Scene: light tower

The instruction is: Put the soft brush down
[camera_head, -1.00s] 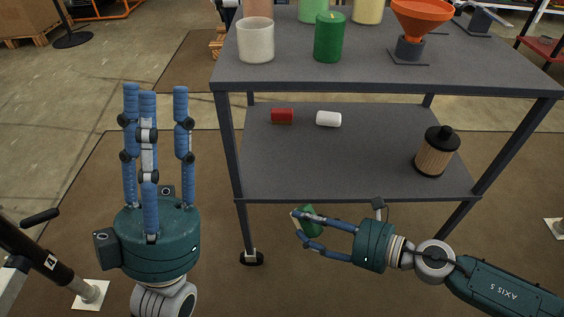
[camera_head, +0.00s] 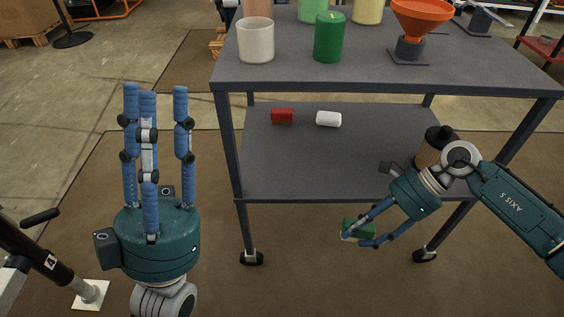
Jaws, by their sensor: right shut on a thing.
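The soft brush (camera_head: 351,230) is a small block with a green body and a pale edge, partly hidden by fingers. My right gripper (camera_head: 354,238) is shut on it. It is held in front of the two-level grey table, below the front edge of the lower shelf (camera_head: 330,170) in the picture. My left gripper (camera_head: 156,92) is at the left, its blue fingers pointing up, spread apart and empty.
The table top (camera_head: 300,72) holds a white cup (camera_head: 256,40), a green candle (camera_head: 329,37) and an orange funnel (camera_head: 420,17). The lower shelf holds a red roll (camera_head: 283,116), a white roll (camera_head: 328,119) and a ribbed cartridge (camera_head: 428,152). The shelf's middle is bare.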

